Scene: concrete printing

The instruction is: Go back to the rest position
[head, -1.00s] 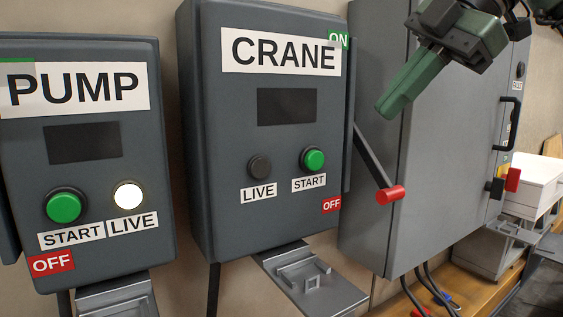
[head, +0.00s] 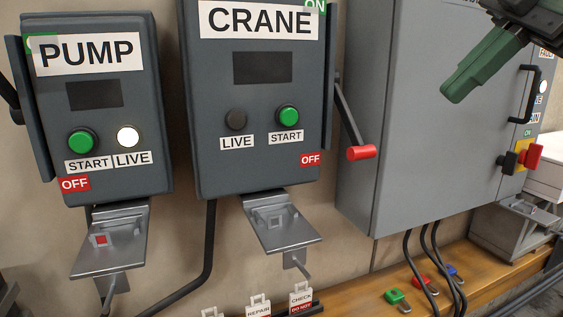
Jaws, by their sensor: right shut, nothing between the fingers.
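My right gripper (head: 466,84) is at the upper right, its green fingers shut and empty. It hangs in front of the grey cabinet (head: 400,150) and is apart from the crane box lever. My left gripper is not in view. The crane box (head: 258,130) has a dark LIVE lamp and a green START button (head: 288,116). Its red-tipped lever (head: 361,152) points down beside the OFF label. The pump box (head: 105,150) at the left has a lit white LIVE lamp (head: 128,136) and a green START button.
Metal brackets (head: 285,229) stick out under both boxes. A wooden bench (head: 390,280) runs below the cabinet, with green, red and blue small items on it. Tags (head: 301,297) stand at the bottom edge. Black cables hang below the boxes and cabinet. The cabinet has a red switch handle (head: 533,156).

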